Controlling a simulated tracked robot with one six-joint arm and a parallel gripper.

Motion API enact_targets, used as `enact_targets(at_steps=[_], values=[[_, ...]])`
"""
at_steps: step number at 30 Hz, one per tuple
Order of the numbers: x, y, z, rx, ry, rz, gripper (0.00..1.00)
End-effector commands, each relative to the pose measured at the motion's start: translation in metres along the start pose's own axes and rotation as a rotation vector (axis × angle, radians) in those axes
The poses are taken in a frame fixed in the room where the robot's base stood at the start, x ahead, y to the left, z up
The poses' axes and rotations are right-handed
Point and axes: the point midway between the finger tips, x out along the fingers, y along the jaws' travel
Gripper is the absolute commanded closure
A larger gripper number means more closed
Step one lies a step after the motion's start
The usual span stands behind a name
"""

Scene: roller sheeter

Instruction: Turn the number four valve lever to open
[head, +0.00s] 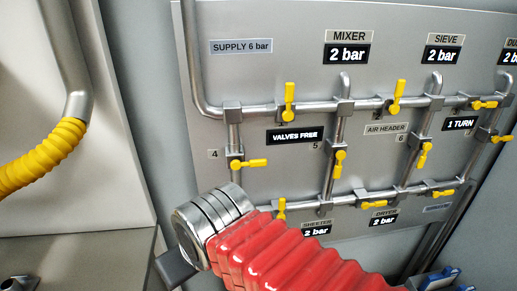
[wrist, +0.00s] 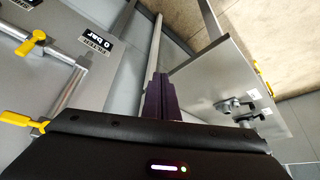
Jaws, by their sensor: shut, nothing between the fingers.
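The number four valve has a yellow lever (head: 250,163) on the panel in the head view, right of the small "4" label (head: 212,154). The lever lies level, pointing right, across its upright pipe. My gripper (wrist: 159,88) is shut and empty in the wrist view, its dark fingers together. In the head view my arm's metal wrist and red sleeve cover the panel's lower part, below the number four lever and apart from it in the picture. The fingers are hidden there; only a dark part of the gripper shows at lower left. The number four lever is not identifiable in the wrist view.
Other yellow levers sit close by: one above (head: 289,96), the number five lever (head: 339,162) to the right, one below (head: 281,207) by my wrist. A "VALVES FREE" plate (head: 294,135) is on the panel. A yellow hose (head: 40,158) hangs at left.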

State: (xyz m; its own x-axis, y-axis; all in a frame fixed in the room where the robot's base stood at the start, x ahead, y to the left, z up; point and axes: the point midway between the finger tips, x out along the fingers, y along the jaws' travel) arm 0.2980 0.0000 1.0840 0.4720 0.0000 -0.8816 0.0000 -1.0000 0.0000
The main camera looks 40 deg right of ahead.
Motion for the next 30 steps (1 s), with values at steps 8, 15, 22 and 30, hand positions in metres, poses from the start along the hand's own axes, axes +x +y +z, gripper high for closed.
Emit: enact_targets(at_steps=[8, 15, 22, 30], values=[[-0.011, 0.012, -0.019, 0.032, -0.011, 0.017, 1.00], [-0.044, 0.058, -0.073, 0.142, -0.052, 0.072, 1.00], [-0.080, 0.117, -0.125, 0.268, -0.098, 0.129, 1.00], [-0.120, 0.197, -0.167, 0.419, -0.151, 0.186, 1.00]])
